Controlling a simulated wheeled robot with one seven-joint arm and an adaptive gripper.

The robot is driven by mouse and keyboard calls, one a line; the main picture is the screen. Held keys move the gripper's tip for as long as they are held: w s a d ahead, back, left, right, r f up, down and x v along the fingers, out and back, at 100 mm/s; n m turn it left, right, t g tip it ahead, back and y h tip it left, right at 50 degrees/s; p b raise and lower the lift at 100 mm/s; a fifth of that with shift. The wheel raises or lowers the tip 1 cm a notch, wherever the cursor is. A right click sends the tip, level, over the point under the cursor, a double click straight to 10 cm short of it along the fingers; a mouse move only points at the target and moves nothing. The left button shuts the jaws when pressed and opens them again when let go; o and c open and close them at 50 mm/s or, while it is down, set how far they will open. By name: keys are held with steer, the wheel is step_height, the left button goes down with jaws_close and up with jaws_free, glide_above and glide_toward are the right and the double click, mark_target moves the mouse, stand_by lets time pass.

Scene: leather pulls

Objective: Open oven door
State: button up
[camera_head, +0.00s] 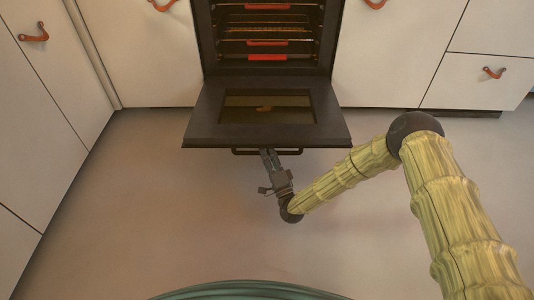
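The oven (267,38) stands in the middle of the cabinet row, with lit racks and red strips inside. Its dark oven door (212,118) is folded down, lying close to level, with a window in it. The door's bar handle (241,152) shows just below the door's front edge. My gripper (268,154) is at the handle, near its middle, reaching up from below. The fingertips are small and partly hidden at the door's edge, so I cannot tell whether they are shut on the handle or only beside it.
Pale cabinets with leather pulls stand on the left (33,38) and right (494,73) of the oven. The floor (150,205) is clear in front. My arm comes in from the lower right over the floor.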

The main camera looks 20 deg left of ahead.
steer(key=v, duration=1.2)
steer(key=shift+s, duration=0.1)
stand_by(0.4)
steer(key=s+d+f+n+g+h+p, duration=0.3)
steer(key=s+d+g+h+p, duration=0.15)
steer(key=s+d, duration=0.3)
steer(key=s+d+f+n+g+h+p, duration=0.3)
steer(key=s+d+f+g+h, duration=0.15)
steer(key=s+d+g, duration=0.35)
steer(key=s+d+r+n+g+h+p, duration=0.1)
steer(key=s+d+r+g+h+p, duration=0.2)
steer(key=s+d, duration=0.65)
steer(key=s+d+r+g+h+p, duration=0.1)
steer(key=s+d+r+g+h, duration=0.15)
steer(key=s+d+r, duration=0.55)
step_height(320, 180, up, 35)
steer(key=s+d+p, duration=0.1)
steer(key=s+p, duration=0.1)
steer(key=p, duration=3.5)
steer(key=shift+r+p, duration=0.25)
steer(key=shift+p, duration=0.15)
